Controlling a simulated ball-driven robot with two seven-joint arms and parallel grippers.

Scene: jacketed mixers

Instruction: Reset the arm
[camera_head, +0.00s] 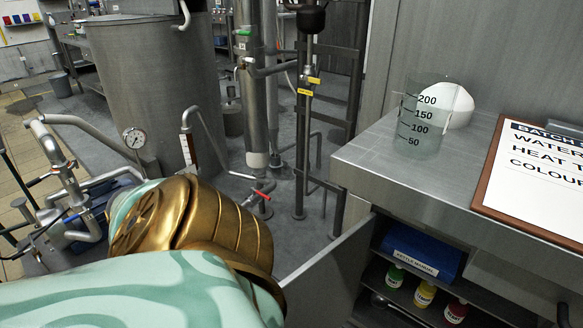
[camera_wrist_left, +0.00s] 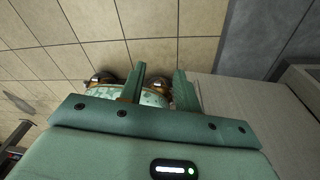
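My left arm (camera_head: 190,225), pale teal with gold bands, crosses the lower left of the head view. Its gripper does not show in that view. In the left wrist view my left gripper (camera_wrist_left: 160,76) has its two green fingers apart with a gap between them. I see nothing held in the gap. A teal patterned part with gold, which looks like part of my own body, shows behind the fingers, above a tiled floor. My right arm and right gripper are in neither view.
A steel bench at right carries a graduated beaker (camera_head: 422,125), a white rounded object (camera_head: 456,103) and a clipboard (camera_head: 540,178). An open cabinet door (camera_head: 330,270) stands below, beside shelves with bottles. A large steel vessel (camera_head: 155,80), pipes and a gauge (camera_head: 134,138) stand at left.

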